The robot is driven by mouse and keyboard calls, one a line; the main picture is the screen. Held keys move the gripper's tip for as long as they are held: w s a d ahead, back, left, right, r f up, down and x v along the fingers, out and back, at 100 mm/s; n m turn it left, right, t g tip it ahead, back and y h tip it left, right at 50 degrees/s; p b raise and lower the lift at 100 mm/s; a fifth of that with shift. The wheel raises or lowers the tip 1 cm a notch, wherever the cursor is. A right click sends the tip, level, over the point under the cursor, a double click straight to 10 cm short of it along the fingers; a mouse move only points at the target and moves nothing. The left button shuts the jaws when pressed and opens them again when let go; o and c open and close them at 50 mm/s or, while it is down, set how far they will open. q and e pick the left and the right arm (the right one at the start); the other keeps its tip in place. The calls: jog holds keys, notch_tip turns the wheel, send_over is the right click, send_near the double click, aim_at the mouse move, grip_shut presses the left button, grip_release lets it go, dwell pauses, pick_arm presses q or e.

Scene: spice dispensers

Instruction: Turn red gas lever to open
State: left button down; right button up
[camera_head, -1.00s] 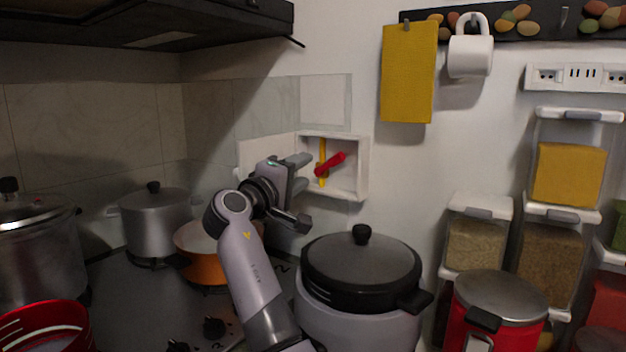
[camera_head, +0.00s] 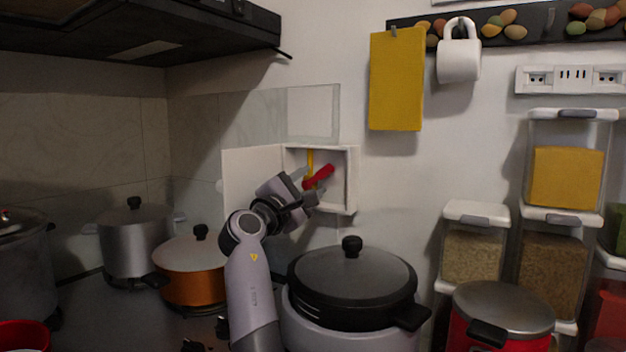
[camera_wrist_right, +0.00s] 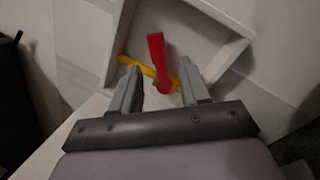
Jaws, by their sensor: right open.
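The red gas lever (camera_head: 319,177) sits on a yellow pipe (camera_head: 310,160) inside a white wall box (camera_head: 351,180). In the head view it slants up to the right. My right gripper (camera_head: 308,184) is open at the front of the box, close to the lever, and partly covers the box's lower left. In the right wrist view the red lever (camera_wrist_right: 157,62) shows beyond and between the two open fingers (camera_wrist_right: 161,92), with the yellow pipe (camera_wrist_right: 138,67) crossing behind it. I cannot tell whether a finger touches the lever. My left gripper is not in view.
The open white box door (camera_head: 250,180) stands left of the box. A black-lidded cooker (camera_head: 352,275) stands below the box, and an orange pot (camera_head: 192,285) is left of my right arm. Spice dispensers (camera_head: 478,245) stand at the right.

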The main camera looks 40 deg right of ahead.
aim_at(319, 177)
jog(key=shift+x, duration=1.25)
grip_shut()
jog(key=shift+r, duration=0.1)
